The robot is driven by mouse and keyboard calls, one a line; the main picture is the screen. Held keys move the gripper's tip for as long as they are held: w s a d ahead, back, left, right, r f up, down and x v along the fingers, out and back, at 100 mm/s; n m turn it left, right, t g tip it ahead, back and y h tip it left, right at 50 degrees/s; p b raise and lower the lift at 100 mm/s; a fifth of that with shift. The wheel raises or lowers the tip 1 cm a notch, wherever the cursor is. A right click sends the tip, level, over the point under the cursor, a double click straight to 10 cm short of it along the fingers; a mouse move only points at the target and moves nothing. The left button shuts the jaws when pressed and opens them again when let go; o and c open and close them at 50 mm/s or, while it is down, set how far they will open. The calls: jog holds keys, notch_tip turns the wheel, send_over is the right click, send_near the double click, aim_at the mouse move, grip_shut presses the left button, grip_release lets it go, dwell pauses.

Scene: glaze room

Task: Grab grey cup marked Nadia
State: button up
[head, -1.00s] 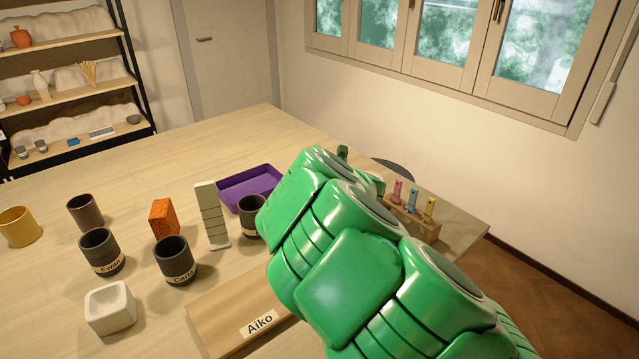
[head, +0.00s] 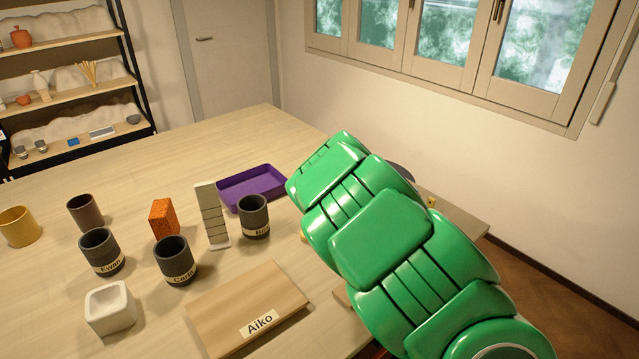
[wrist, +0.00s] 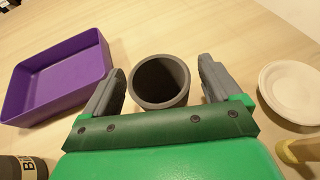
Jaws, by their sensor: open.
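A dark grey cup (wrist: 159,101) stands upright in the wrist view, its open mouth toward the camera. No name shows on it from this angle. My gripper (wrist: 159,84) is open, one finger to the left and one to the right of this cup, with small gaps visible. In the head view my green arm hides the gripper and this cup. Three other dark grey cups carry name labels there: Ewan (head: 99,248), one that seems to read Carla (head: 174,260), and one starting with Bi (head: 253,216). I see no Nadia label.
A purple tray (head: 224,196) lies behind the Bi cup; it is left of my gripper in the wrist view (wrist: 37,109). A white dish (wrist: 290,88) is at the right. A board marked Aiko (head: 240,300), an orange block (head: 163,217) and a grey-green stepped tile (head: 211,215) stand nearby.

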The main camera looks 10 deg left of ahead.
jog(key=c, duration=1.1)
jog(key=shift+r, duration=0.1)
